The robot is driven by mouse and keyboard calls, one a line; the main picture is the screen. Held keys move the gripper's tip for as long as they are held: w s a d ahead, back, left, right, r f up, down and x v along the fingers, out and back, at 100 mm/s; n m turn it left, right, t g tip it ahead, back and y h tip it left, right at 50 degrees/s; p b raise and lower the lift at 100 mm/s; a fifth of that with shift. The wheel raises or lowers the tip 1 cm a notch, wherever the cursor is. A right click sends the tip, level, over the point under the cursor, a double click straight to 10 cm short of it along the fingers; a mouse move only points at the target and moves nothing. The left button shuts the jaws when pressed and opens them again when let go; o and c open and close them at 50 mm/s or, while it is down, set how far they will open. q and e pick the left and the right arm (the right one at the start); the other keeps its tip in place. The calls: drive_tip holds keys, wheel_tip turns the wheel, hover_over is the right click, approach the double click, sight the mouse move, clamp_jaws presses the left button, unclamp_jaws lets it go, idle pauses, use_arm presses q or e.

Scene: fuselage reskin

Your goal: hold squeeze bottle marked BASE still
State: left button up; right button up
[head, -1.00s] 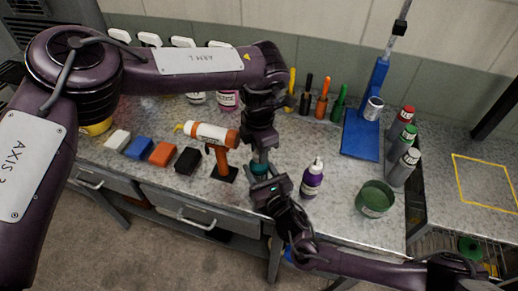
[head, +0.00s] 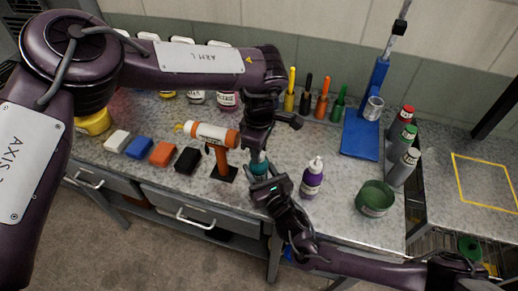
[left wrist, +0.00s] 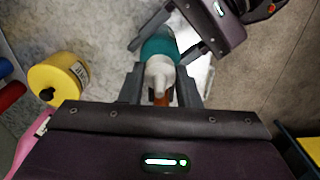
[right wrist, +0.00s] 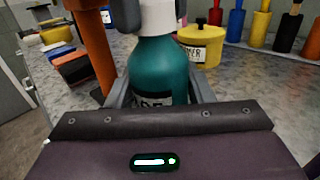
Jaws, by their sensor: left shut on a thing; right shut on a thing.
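The teal squeeze bottle (head: 259,169) stands near the front edge of the bench, with its label partly readable in the right wrist view (right wrist: 158,72). My right gripper (head: 264,182) is shut around the bottle's body from the front. My left gripper (head: 257,152) is above it, shut on the white cap (left wrist: 160,72); dark left fingers flank the cap in the right wrist view. The bottle looks upright. Much of it is hidden by the grippers in the head view.
An orange and white tool on a stand (head: 215,140) is close on the left. A purple bottle (head: 312,178) and a green tub (head: 374,198) stand right. Behind are upright handled tools (head: 322,100) and a blue stand (head: 361,139). Coloured blocks (head: 162,153) lie left.

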use_arm(q)
drive_tip(key=shift+w+m, duration=0.1)
drive_tip(key=shift+m, duration=0.5)
drive_tip(key=shift+r, duration=0.1)
drive_tip(key=o, duration=1)
wheel_tip(320, 180, up, 12)
drive_tip(key=shift+f, duration=0.1)
use_arm(e)
drive_tip(key=o, duration=1.2)
drive_tip(key=shift+c, duration=0.2)
